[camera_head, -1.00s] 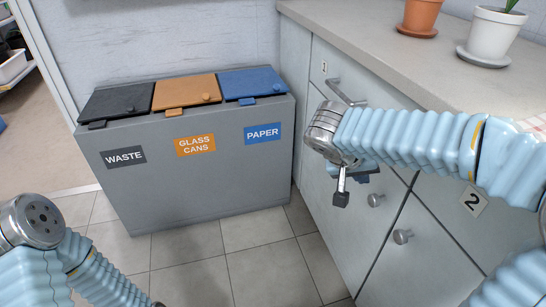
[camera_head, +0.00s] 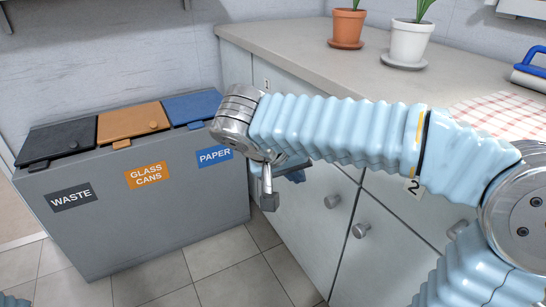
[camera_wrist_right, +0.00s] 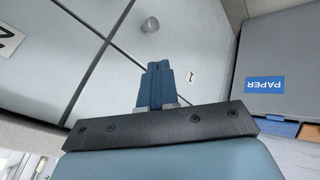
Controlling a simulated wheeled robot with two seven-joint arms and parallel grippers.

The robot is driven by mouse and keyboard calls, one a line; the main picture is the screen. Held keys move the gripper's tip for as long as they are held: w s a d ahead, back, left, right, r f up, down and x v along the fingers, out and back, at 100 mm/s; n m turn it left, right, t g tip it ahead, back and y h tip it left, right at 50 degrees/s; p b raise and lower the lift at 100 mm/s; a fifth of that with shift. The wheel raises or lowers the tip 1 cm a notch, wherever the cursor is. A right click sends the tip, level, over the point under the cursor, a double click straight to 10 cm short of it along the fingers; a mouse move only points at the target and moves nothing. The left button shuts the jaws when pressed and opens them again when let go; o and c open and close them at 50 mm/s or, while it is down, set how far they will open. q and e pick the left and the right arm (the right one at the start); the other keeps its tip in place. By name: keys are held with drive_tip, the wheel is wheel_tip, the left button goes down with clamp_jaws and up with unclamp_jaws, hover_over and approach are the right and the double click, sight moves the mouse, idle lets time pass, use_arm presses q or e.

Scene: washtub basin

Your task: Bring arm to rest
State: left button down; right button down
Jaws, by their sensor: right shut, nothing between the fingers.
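My right arm reaches in from the right in the head view, in front of the grey cabinet (camera_head: 322,240). My right gripper (camera_head: 268,200) hangs at its end, below the steel wrist, beside the front right corner of the bin unit. In the right wrist view the blue fingers of this gripper (camera_wrist_right: 157,70) are together with nothing between them. The cabinet doors show behind them. My left gripper is not in view; only a small bit of blue arm shows at the lower left of the head view.
A grey bin unit (camera_head: 130,225) with black, orange and blue lids, all shut, stands at left. On the counter (camera_head: 300,50) are a terracotta pot (camera_head: 347,28), a white pot (camera_head: 408,42), a checked cloth (camera_head: 500,115) and a blue-handled item (camera_head: 533,68). Tiled floor (camera_head: 215,255) is free in front.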

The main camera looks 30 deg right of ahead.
drive_tip(key=w+a+f+n+g+y, duration=0.1)
drive_tip(key=a+f+n+y, duration=0.3)
drive_tip(key=f, duration=0.8)
drive_tip(key=w+a+f+n+g+y, duration=0.15)
drive_tip(key=a+f, duration=0.45)
drive_tip(key=f, duration=0.6)
drive_tip(key=s+a+f+y, duration=0.1)
drive_tip(key=s+f+y, duration=0.1)
drive_tip(key=f, duration=0.6)
drive_tip(key=s+a+f+m+y, duration=0.1)
drive_tip(key=s+a+f, duration=0.1)
drive_tip(key=s+f, duration=0.3)
drive_tip(key=s+a+f+m+y, duration=0.1)
drive_tip(key=s+f+y, duration=0.1)
drive_tip(key=f, duration=0.9)
drive_tip(key=shift+s+a+t+y+p, duration=0.25)
drive_tip(key=shift+s+t+y+p, duration=0.15)
drive_tip(key=shift+s, duration=0.3)
